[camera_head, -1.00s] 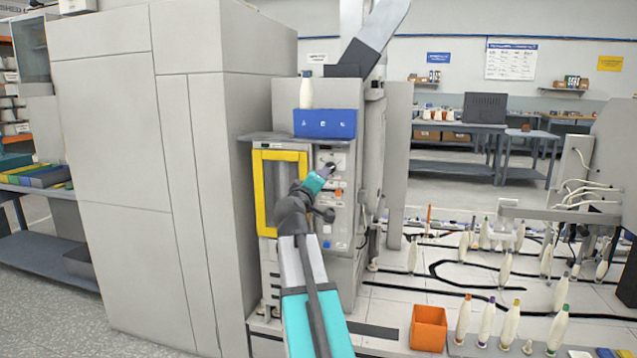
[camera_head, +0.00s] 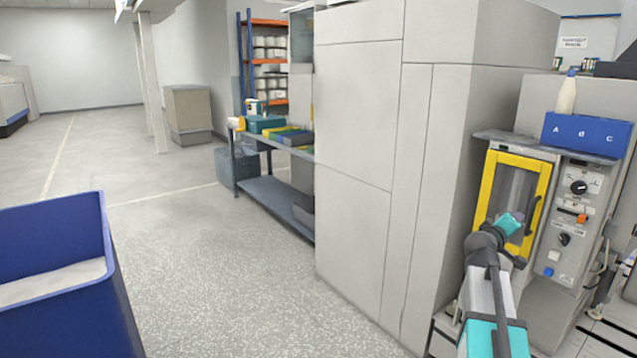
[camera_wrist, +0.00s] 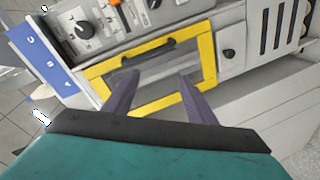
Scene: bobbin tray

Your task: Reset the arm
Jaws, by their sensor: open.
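My gripper (camera_head: 514,219) is in front of the yellow-framed door (camera_head: 487,188) of a grey machine, low on its window. In the wrist view the two dark fingers of my gripper (camera_wrist: 158,84) stand apart with nothing between them. The yellow door frame (camera_wrist: 208,58) and its window show beyond them. I cannot tell how far the fingertips are from the door. The control panel (camera_head: 573,213) with its knobs and buttons is right of the door. In the wrist view a black knob (camera_wrist: 83,29) shows at upper left.
A tall grey cabinet (camera_head: 360,130) stands left of the machine. A blue bin (camera_head: 60,240) is at the left front. The floor (camera_head: 200,270) between is clear.

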